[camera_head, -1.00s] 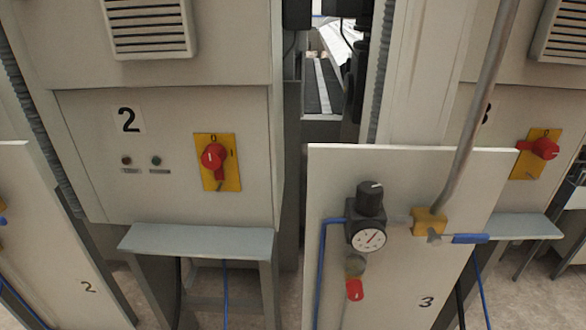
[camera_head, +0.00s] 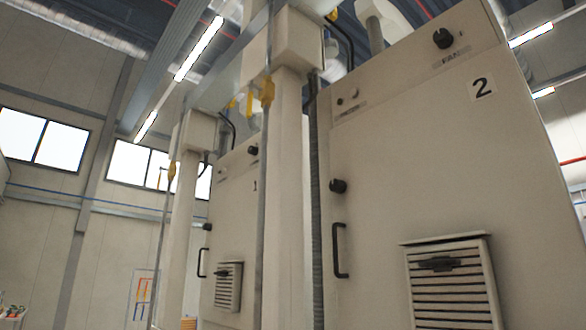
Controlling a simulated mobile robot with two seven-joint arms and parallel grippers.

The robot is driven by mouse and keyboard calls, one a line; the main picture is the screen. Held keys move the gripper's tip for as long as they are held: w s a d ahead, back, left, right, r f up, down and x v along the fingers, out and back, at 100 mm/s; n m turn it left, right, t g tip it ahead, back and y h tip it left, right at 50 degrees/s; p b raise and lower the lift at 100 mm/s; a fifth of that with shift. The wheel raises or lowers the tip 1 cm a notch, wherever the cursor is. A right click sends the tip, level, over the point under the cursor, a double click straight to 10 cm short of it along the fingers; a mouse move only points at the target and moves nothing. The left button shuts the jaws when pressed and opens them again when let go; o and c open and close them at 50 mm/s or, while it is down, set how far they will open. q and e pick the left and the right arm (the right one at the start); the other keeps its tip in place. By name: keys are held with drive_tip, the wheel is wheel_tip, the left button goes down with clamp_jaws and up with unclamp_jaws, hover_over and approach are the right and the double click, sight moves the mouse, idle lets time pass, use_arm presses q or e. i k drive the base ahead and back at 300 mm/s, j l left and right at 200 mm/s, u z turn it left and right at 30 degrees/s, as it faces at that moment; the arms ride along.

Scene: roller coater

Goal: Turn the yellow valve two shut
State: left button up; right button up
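A yellow valve (camera_head: 267,91) sits on a thin vertical pipe in the upper middle, in front of a pale column left of cabinet 2 (camera_head: 375,120). Another yellow fitting (camera_head: 172,172) sits on a thin pipe farther left, near cabinet 1 (camera_head: 240,185). Neither carries a number that I can read, and their handle positions are too small to tell. Both of my grippers are out of view.
Cabinet 2 fills the right side, with black knobs, a black handle (camera_head: 339,250) and a louvred vent (camera_head: 451,285). Pale columns (camera_head: 287,200) stand between the cabinets. Windows (camera_head: 60,146) and open hall are at the left.

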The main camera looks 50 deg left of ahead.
sight(250, 83)
drive_tip(key=i+j+u, duration=0.1)
drive_tip(key=u, duration=1)
